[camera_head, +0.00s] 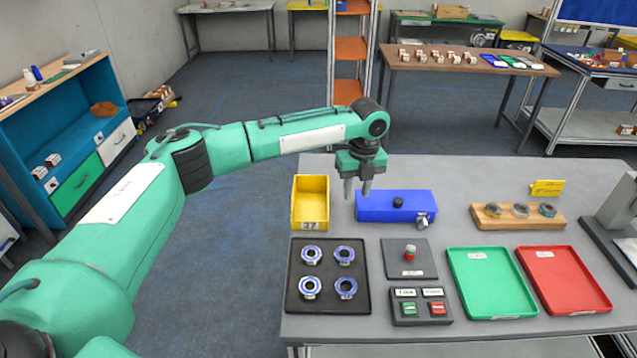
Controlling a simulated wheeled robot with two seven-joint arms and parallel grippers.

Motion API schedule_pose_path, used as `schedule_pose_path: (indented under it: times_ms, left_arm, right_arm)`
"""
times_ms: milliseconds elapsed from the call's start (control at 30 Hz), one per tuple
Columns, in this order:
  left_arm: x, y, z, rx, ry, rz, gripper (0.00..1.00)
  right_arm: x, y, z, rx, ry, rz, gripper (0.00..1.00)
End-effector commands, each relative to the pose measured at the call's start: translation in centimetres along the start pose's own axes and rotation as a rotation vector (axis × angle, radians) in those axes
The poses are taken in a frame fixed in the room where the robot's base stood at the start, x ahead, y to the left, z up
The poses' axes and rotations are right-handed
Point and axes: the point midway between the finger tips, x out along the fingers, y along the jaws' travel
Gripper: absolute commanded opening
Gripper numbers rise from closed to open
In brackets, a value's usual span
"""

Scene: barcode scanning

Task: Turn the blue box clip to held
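The blue box (380,207) sits at the back middle of the grey table, with a black knob (398,202) on its top. A small silver and dark fitting, which looks like the clip (423,220), is at its front right corner. Its exact setting is too small to read. My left gripper (357,191) points down at the left end of the blue box, above or just behind it. Its two fingers are apart with nothing seen between them. I cannot tell whether it touches the box. My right gripper is not in view.
A yellow bin (311,225) stands left of the box. Green (492,250) and red (560,255) trays and a wooden holder (545,223) lie to the right.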

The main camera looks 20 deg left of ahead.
Motion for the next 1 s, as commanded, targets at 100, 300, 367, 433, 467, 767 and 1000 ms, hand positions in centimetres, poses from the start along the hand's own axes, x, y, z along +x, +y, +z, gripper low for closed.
schedule_pose_path:
  times_ms: [100, 300, 367, 433, 467, 767, 1000]
  left_arm:
    - [0.2, 1.9, 1.7, -0.039, -0.003, 0.006, 0.33]
    - [0.5, 4.7, 4.2, -0.096, -0.006, 0.014, 0.33]
    - [0.6, 5.4, 4.7, -0.110, -0.007, 0.016, 0.33]
    - [0.6, 6.1, 5.2, -0.124, -0.009, 0.017, 0.33]
    - [0.7, 6.3, 5.4, -0.129, -0.009, 0.018, 0.33]
    - [0.7, 7.3, 6.1, -0.148, -0.010, 0.020, 0.33]
    - [0.7, 7.3, 6.1, -0.147, -0.010, 0.020, 0.19]
  right_arm:
    - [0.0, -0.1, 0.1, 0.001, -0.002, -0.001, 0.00]
    - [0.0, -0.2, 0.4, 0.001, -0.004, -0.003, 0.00]
    - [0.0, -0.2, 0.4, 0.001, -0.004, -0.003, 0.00]
    - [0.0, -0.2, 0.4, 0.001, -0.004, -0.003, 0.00]
    - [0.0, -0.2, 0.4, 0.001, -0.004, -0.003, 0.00]
    - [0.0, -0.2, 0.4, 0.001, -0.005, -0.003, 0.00]
    - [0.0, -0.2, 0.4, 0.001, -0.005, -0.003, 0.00]
